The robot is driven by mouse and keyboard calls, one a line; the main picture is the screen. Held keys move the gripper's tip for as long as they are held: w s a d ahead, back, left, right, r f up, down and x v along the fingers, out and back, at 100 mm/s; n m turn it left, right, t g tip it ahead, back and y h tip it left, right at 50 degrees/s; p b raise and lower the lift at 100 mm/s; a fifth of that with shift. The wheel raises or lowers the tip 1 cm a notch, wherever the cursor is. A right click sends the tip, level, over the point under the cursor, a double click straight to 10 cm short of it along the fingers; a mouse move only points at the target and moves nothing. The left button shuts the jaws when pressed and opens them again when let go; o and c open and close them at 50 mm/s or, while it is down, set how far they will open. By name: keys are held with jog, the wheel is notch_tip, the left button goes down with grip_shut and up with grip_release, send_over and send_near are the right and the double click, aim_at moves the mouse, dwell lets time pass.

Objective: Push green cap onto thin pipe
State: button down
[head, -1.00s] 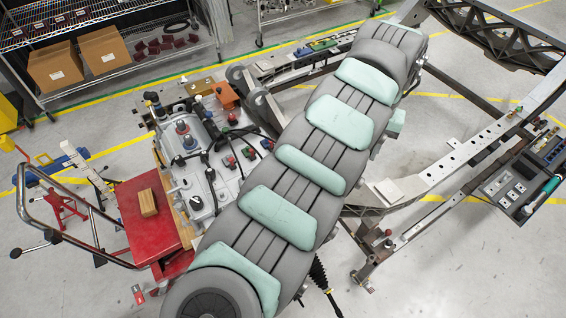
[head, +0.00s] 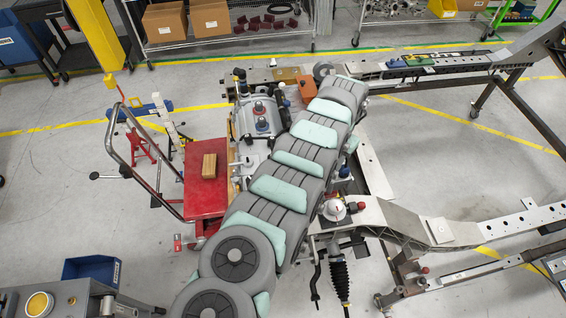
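My arm, grey with pale green pads, runs from the bottom middle up to the top middle of the head view and covers part of the fixture. My gripper cannot be made out; it seems hidden beneath or behind the arm. I cannot pick out a green cap or a thin pipe for sure. The chassis frame (head: 400,222) stretches to the right of my arm. A grey motor-like unit (head: 256,125) with dark caps and fittings sits left of the arm. A white round part with a red fitting (head: 333,210) shows just right of the arm.
A red cart (head: 205,190) with a wooden block (head: 209,166) stands on the left. A blue bin (head: 92,268) and a grey bench with a yellow round item (head: 38,304) are at lower left. Shelves with cardboard boxes (head: 165,22) line the back. Open floor lies far left.

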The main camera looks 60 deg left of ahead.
jog(key=shift+n, duration=0.7)
jog(key=s+a+f, duration=0.2)
jog(key=s+a, duration=0.1)
jog(key=s, duration=0.2)
jog(key=s+a+f, duration=0.3)
jog(key=s+a, duration=0.1)
jog(key=s, duration=0.1)
jog(key=s+a+f, duration=0.2)
jog(key=s+a, duration=0.1)
jog(key=s, duration=0.2)
jog(key=shift+a+f, duration=0.15)
jog(key=shift+a, duration=0.2)
notch_tip(320, 180, down, 4)
jog(key=b, duration=0.3)
jog(key=shift+w+b, duration=0.15)
jog(key=shift+b, duration=0.25)
jog(key=shift+r+p, duration=0.25)
jog(key=shift+p, duration=0.1)
jog(key=shift+d+p, duration=0.1)
jog(key=shift+p, duration=0.35)
jog(key=shift+f, duration=0.1)
jog(key=shift+f, duration=0.1)
jog(key=shift+f+b, duration=0.8)
jog(key=shift+f, duration=0.2)
